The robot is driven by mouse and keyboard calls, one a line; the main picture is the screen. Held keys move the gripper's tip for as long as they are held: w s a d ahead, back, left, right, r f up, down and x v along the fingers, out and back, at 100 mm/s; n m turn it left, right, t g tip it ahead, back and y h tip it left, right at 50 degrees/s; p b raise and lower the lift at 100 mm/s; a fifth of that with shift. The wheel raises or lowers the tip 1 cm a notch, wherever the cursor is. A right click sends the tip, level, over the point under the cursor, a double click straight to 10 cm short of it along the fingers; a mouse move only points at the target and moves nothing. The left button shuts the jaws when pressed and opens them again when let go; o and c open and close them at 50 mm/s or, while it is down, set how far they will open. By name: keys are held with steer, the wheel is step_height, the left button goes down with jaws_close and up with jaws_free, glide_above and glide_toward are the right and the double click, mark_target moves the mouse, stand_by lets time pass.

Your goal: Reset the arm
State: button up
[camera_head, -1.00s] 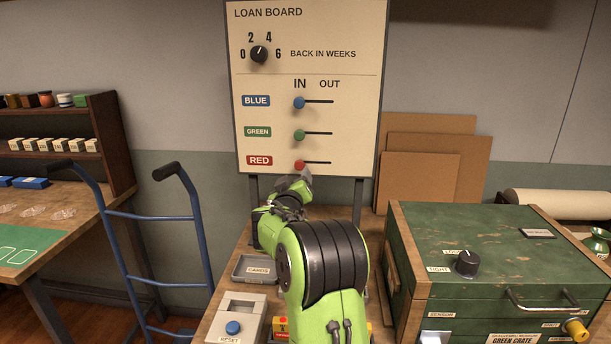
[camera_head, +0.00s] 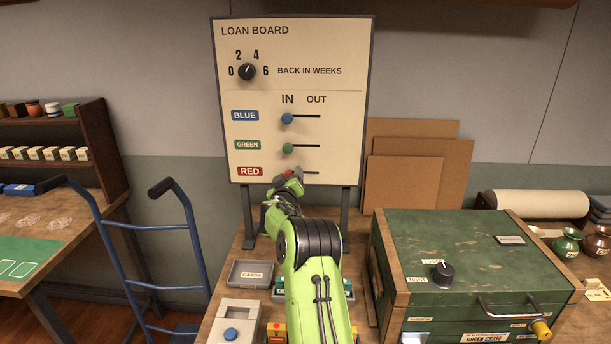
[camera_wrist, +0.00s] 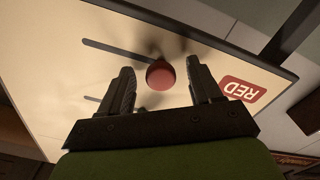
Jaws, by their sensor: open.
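My gripper (camera_head: 288,182) is raised at the lower edge of the loan board (camera_head: 330,50), in front of the red slider. In the wrist view my gripper (camera_wrist: 161,75) is open, with its two dark fingers apart. The round red knob (camera_wrist: 160,74) shows between the fingertips, in line with them; I cannot tell if they touch it. The knob is at the IN end of its slot. In the head view the gripper partly hides it. My green arm reaches up from the bottom of the picture.
The blue knob (camera_head: 287,119) and green knob (camera_head: 288,148) sit at IN. A green crate (camera_head: 470,250) stands right, a blue hand truck (camera_head: 150,222) left.

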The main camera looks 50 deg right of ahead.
mark_target(315, 173)
steer(key=c, duration=0.8)
steer(key=shift+s+d+b, duration=0.65)
steer(key=shift+s+d, duration=0.6)
steer(key=shift+s, duration=0.3)
steer(key=shift+s+d+b, duration=0.65)
steer(key=shift+s+d, duration=0.6)
steer(key=shift+s, duration=0.25)
steer(key=o, duration=1)
steer(key=shift+c, duration=0.2)
